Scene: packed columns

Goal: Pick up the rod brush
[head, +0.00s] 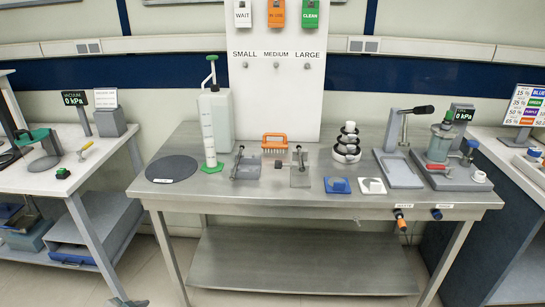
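No object is clearly recognisable as the rod brush in the head view. An orange-handled piece with a row of pale teeth or bristles (274,143) stands at the back middle of the steel table (240,194). I cannot tell whether either of these is the brush.
The front left of the tabletop is clear.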

